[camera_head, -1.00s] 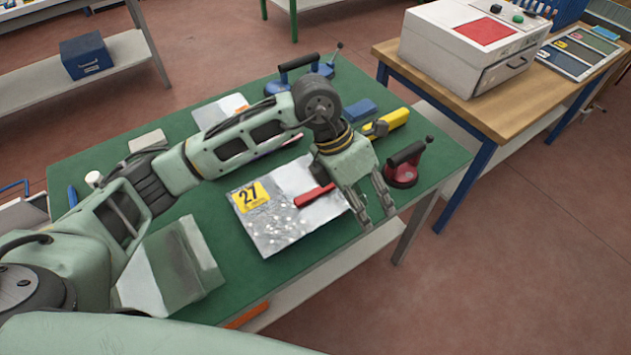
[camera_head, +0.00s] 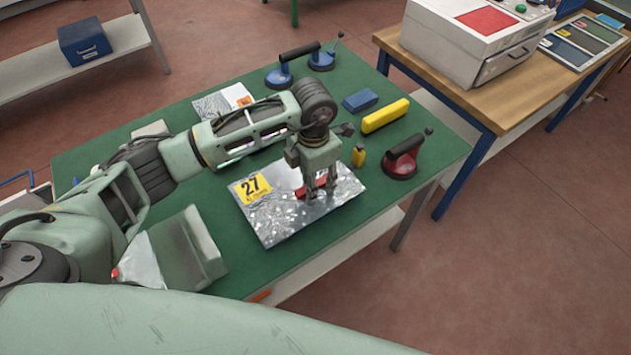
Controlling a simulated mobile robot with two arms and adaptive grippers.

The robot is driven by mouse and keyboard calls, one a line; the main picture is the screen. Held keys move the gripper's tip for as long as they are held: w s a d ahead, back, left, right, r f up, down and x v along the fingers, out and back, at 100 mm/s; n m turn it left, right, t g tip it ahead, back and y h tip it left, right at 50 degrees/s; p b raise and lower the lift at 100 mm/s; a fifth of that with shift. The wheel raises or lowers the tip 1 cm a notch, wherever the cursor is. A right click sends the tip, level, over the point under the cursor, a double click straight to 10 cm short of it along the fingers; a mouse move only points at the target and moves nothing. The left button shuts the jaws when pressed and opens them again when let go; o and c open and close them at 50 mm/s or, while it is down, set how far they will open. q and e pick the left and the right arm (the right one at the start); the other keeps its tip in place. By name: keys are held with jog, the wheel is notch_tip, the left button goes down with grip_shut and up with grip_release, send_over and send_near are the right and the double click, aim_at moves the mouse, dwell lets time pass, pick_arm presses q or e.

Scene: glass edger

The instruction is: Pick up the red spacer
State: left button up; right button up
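The red spacer (camera_head: 303,191) lies on a shiny sheet (camera_head: 275,225) that has a yellow "27" label, on the green table. My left gripper (camera_head: 321,193) points down over the right part of the spacer. Its two fingers look apart, with some red showing between them. They hide part of the spacer, and whether they touch it is not clear. My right gripper is not in view.
A red suction lifter (camera_head: 404,158), a yellow bar (camera_head: 386,115), a small yellow item (camera_head: 358,155) and a blue block (camera_head: 360,100) lie right of and behind the gripper. A two-cup blue lifter (camera_head: 300,62) stands at the back. The table's front right edge is clear.

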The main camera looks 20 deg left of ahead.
pick_arm(q)
grip_shut()
dwell(0.3)
